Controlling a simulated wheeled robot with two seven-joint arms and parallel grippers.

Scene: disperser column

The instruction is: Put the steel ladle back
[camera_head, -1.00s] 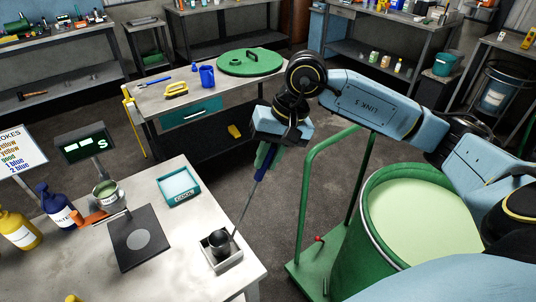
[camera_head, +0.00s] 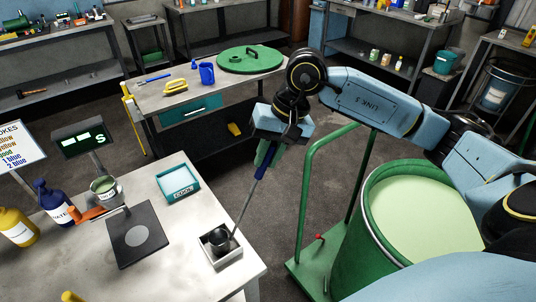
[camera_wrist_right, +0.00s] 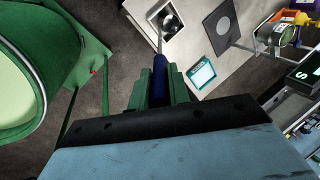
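The steel ladle (camera_head: 243,210) has a long thin shaft and a dark blue handle. Its bowl end sits in a small square steel holder (camera_head: 221,256) at the table's right corner, and the shaft leans up to the right. My right gripper (camera_head: 263,160) is shut on the blue handle, above and beyond the table edge. In the right wrist view the blue handle (camera_wrist_right: 159,78) lies between green fingers, with the bowl (camera_wrist_right: 170,22) over the holder (camera_wrist_right: 160,14). My left gripper is not in view.
A dark square plate (camera_head: 138,236), a teal tray (camera_head: 178,185), a cup (camera_head: 105,189) with an orange clamp, and bottles (camera_head: 57,203) stand on the near table. A green drum (camera_head: 371,228) of pale liquid and its green rail (camera_head: 305,190) stand to the right.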

